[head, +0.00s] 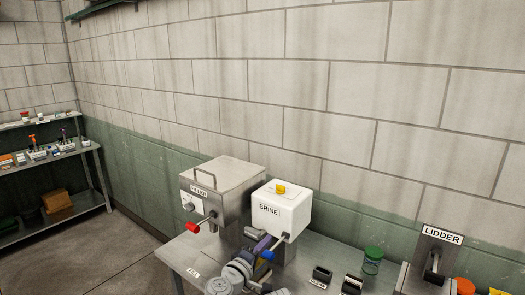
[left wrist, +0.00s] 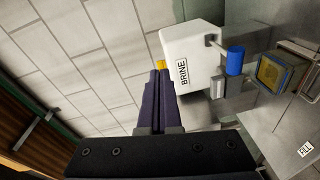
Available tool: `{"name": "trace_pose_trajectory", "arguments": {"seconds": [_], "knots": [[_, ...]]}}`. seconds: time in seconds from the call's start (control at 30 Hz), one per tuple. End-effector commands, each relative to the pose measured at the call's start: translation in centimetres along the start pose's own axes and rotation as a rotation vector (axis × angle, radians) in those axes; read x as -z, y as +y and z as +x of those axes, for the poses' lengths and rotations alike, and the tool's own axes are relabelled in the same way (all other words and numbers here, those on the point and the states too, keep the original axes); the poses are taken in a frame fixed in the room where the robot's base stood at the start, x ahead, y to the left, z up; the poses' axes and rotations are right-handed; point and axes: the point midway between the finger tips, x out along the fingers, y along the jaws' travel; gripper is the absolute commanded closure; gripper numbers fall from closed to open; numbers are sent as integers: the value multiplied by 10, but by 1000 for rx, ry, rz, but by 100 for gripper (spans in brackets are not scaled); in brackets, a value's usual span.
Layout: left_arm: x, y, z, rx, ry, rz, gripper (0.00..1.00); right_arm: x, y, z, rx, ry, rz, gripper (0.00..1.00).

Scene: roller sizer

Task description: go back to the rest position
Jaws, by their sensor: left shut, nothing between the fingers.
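My left gripper (head: 261,245) is low in the middle of the head view, in front of the white BRINE box (head: 283,208). In the left wrist view, its dark purple fingers (left wrist: 159,78) are pressed together with nothing between them. They point along the side of the BRINE box (left wrist: 183,52), and I cannot tell whether they touch it. The box's blue-ended lever (head: 268,255) is close beside the gripper in the head view; the blue end (left wrist: 235,60) is right of the fingers in the wrist view. My right gripper is not in view.
The steel FILLER machine (head: 222,187) with a red-ended lever stands left of the BRINE box. A green-lidded jar (head: 372,260) and the LIDDER (head: 437,250) are on the bench to the right. A shelf rack (head: 50,155) stands far left, with open floor before it.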

Motion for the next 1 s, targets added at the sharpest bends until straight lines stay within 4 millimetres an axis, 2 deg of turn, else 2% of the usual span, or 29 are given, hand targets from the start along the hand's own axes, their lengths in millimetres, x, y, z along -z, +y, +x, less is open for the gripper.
{"name": "trace_pose_trajectory", "arguments": {"seconds": [0.17,0.27,0.37,0.43,0.6,0.7,0.83,1.0], "knots": [[-14,-17,-4,63,-104,134,100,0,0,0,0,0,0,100],[-24,-34,-9,123,-184,229,100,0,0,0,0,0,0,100],[-32,-59,-20,212,-282,338,100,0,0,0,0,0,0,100],[-35,-84,-33,305,-366,428,100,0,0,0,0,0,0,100],[-26,-155,-85,607,-578,618,100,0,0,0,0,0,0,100],[-13,-183,-116,765,-662,677,100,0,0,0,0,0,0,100],[4,-207,-155,945,-742,721,100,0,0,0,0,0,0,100],[26,-225,-200,1152,-815,744,100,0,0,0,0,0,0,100]]}}
